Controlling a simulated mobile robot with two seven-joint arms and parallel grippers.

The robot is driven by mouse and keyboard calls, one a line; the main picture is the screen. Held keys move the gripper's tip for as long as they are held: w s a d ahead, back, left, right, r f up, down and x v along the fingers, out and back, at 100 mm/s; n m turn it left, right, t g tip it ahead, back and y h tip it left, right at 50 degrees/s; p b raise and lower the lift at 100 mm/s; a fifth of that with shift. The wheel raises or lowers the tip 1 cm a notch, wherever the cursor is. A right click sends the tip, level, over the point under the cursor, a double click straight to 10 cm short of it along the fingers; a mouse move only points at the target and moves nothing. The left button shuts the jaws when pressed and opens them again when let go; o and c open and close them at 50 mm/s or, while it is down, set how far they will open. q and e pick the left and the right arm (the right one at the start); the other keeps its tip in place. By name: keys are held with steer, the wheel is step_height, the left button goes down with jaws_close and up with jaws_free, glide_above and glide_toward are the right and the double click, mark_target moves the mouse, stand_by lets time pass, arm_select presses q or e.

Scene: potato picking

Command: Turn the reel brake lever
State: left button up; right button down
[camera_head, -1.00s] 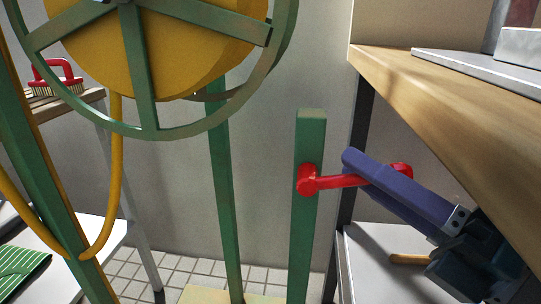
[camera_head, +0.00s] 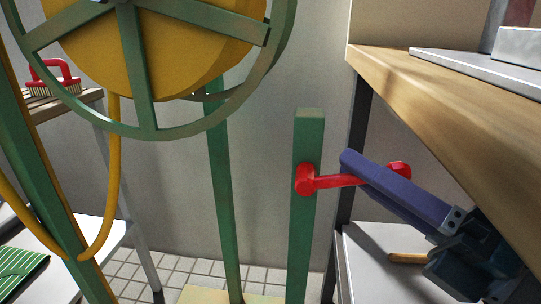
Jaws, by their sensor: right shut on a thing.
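The red brake lever (camera_head: 330,182) is mounted by its round hub on the green post (camera_head: 307,220). It points right from the hub, close to level, and ends in a red knob (camera_head: 401,171). My right gripper (camera_head: 365,172) comes in from the lower right. Its long blue fingers are shut on the lever between hub and knob, and hide part of the bar. The reel (camera_head: 165,60), a yellow drum in a green spoked wheel, fills the upper left. My left gripper is not in view.
A wooden bench (camera_head: 430,95) overhangs my right arm closely, with a dark leg behind the lever. A grey lower shelf (camera_head: 365,270) lies beneath. A yellow hose (camera_head: 115,180) hangs from the reel. A red-handled brush (camera_head: 52,77) rests on a stand at the left.

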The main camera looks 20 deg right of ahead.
stand_by(0.4)
steer(key=shift+f+b, duration=0.25)
steer(key=shift+b, duration=0.1)
steer(key=m+t+b, duration=0.1)
steer(key=b, duration=0.1)
steer(key=f+m+t+b, duration=0.1)
steer(key=b, duration=0.1)
steer(key=m+t+b, duration=0.2)
steer(key=shift+f+h, duration=0.4)
steer(key=c, duration=0.9)
jaws_free()
steer(key=shift+o, duration=0.2)
